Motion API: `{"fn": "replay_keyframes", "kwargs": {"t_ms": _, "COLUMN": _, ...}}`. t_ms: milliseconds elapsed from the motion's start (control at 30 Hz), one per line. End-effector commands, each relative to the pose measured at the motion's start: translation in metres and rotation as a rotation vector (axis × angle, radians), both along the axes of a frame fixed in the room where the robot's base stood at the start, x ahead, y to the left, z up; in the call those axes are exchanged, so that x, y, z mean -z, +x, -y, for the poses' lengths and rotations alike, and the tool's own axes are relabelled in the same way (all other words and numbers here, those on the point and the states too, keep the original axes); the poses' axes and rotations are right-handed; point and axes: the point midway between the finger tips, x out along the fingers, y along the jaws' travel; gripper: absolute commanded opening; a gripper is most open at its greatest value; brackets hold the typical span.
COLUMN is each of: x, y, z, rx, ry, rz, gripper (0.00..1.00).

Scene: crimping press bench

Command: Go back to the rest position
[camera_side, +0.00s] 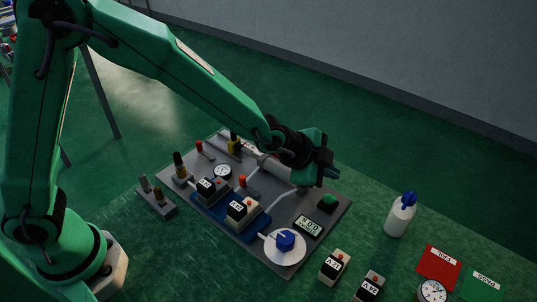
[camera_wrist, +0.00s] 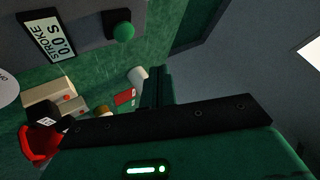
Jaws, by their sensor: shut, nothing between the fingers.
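My gripper (camera_side: 326,172) is shut and empty in the side view. It hangs above the right back part of the grey press panel (camera_side: 290,262), close to the green button (camera_side: 327,202) but apart from it as far as I can tell. In the wrist view my gripper's dark green fingers (camera_wrist: 155,88) are together, with nothing between them. That view also shows the green button (camera_wrist: 123,31) and the display (camera_wrist: 48,38), which reads STROKE 0.0 S. No marker of a rest position shows.
Labelled blocks (camera_side: 334,266) stand at the front. A white bottle with a blue cap (camera_side: 399,216), a red FAIL card (camera_side: 438,268), a green PASS card (camera_side: 482,289) and a gauge (camera_side: 432,291) are at right.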

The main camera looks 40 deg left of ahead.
Motion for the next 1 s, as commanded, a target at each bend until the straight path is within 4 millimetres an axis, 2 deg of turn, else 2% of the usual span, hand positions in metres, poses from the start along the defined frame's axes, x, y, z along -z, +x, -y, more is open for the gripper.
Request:
{"fn": "replay_keyframes", "kwargs": {"t_ms": 367, "x": 0.000, "y": 0.000, "z": 0.000, "rx": -0.001, "ry": 0.000, "rz": -0.001, "gripper": 0.00}}
{"fn": "replay_keyframes", "kwargs": {"t_ms": 567, "x": -0.009, "y": -0.001, "z": -0.011, "rx": -0.028, "ry": -0.007, "rz": -0.013, "gripper": 0.00}}
{"fn": "replay_keyframes", "kwargs": {"t_ms": 767, "x": -0.035, "y": -0.008, "z": -0.041, "rx": -0.114, "ry": -0.032, "rz": -0.050, "gripper": 0.00}}
{"fn": "replay_keyframes", "kwargs": {"t_ms": 1000, "x": -0.075, "y": -0.029, "z": -0.096, "rx": -0.269, "ry": -0.078, "rz": -0.120, "gripper": 0.00}}
